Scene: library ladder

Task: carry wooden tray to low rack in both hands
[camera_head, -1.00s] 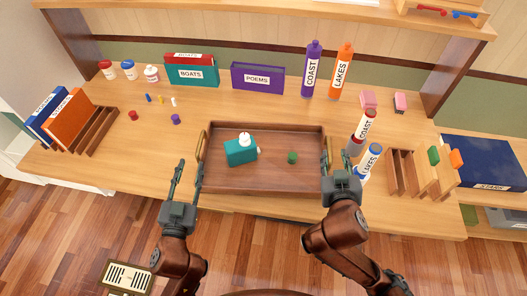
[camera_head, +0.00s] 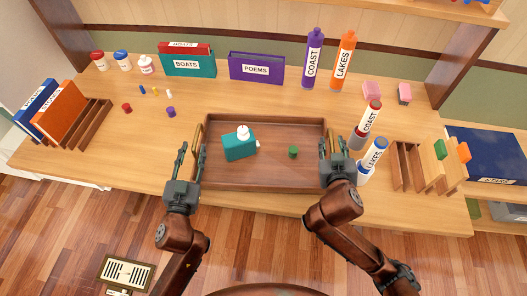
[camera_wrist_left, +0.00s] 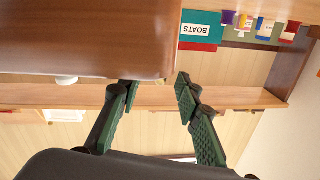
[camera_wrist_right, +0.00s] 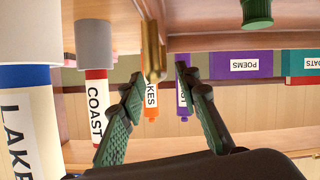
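The brown wooden tray (camera_head: 265,180) lies on the desk, with a brass handle (camera_head: 197,134) on its left end and another (camera_head: 328,142) on its right end. A teal box with a white-topped item (camera_head: 240,147) and a small green cylinder (camera_head: 293,152) are in it. My left gripper (camera_head: 190,150) is open beside the tray's left end; its fingers are apart in the left wrist view (camera_wrist_left: 155,84). My right gripper (camera_head: 335,152) is open at the right handle, which shows between its separated fingers in the right wrist view (camera_wrist_right: 152,50). I cannot identify the low rack.
White cylinders labelled COAST (camera_head: 367,120) and LAKES (camera_head: 373,160) stand close to the right gripper. Slotted wooden holders (camera_head: 408,165) are further right. A lower surface with a blue book (camera_head: 490,152) is at far right. The desk left of the tray is mostly clear.

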